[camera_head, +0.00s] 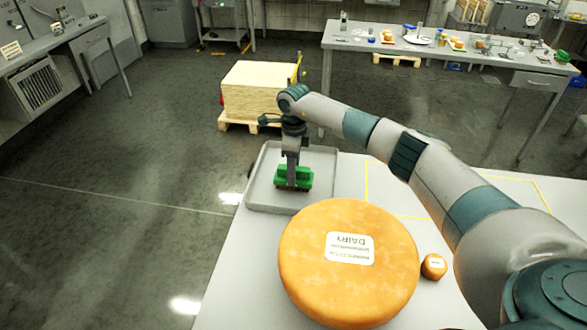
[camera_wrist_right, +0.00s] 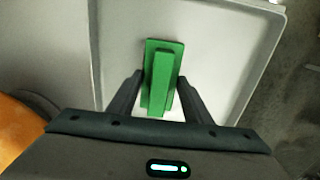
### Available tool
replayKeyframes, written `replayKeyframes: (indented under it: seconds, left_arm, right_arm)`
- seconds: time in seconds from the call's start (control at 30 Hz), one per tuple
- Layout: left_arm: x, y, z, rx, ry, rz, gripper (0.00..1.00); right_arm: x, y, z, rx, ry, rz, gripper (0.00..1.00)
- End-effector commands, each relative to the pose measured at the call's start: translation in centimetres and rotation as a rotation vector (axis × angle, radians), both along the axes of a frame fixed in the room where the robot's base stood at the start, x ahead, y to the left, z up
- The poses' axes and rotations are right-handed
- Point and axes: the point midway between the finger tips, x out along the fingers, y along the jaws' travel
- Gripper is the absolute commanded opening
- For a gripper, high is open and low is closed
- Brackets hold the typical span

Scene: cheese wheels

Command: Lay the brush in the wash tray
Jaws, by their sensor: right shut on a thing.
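The green brush (camera_head: 294,178) is in the grey wash tray (camera_head: 262,203), toward the tray's right half in the head view. My right gripper (camera_head: 293,170) reaches down over the tray and is shut on the brush from above. In the right wrist view the brush (camera_wrist_right: 162,80) sits between the two dark fingers of my right gripper (camera_wrist_right: 160,95), with the light tray floor (camera_wrist_right: 120,55) beneath it. I cannot tell whether the brush's underside touches the tray floor. My left gripper does not show.
A large orange cheese wheel (camera_head: 347,285) lies on the white table (camera_head: 235,290) just in front of the tray. A small cheese (camera_head: 433,266) sits to its right. A yellow outlined area (camera_head: 452,175) lies behind my right arm. A pallet stack (camera_head: 258,90) stands on the floor beyond.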

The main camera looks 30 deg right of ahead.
Motion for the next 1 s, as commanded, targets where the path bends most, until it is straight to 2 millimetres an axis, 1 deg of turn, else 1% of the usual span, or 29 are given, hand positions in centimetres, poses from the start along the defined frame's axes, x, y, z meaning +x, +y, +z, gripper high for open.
replayKeyframes:
  seconds: [0.03,0.07,0.1,0.13,0.4,0.57,0.63,0.77,0.87,1.0]
  left_arm:
    - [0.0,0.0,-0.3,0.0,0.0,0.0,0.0]
    - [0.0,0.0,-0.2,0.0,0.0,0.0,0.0]
    - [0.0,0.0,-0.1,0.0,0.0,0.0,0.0]
    - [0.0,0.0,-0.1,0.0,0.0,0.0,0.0]
    - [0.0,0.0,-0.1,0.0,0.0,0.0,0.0]
    - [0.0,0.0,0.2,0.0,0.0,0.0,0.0]
    - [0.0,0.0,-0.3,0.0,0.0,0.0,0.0]
    - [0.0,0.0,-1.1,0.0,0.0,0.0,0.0]
    - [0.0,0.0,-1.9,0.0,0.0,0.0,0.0]
    - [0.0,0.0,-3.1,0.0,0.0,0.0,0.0]
  right_arm:
    - [0.0,0.0,-0.3,-0.001,-0.001,0.0,0.24]
    - [0.0,0.0,-0.2,0.0,0.0,0.0,0.5]
    - [0.0,0.0,-0.1,0.0,0.0,0.0,0.59]
    - [0.0,0.0,-0.1,0.0,0.0,0.0,0.64]
    - [0.0,0.0,-0.1,0.0,0.0,0.0,0.64]
    - [0.0,0.0,0.2,0.0,0.0,0.0,0.64]
    - [0.0,0.0,0.4,0.0,-0.001,0.0,0.64]
    - [0.1,-0.1,1.8,0.0,-0.003,0.001,0.64]
    - [0.1,-0.1,3.3,-0.001,-0.004,0.0,0.64]
    - [0.1,-0.1,5.7,-0.001,-0.004,0.001,0.64]
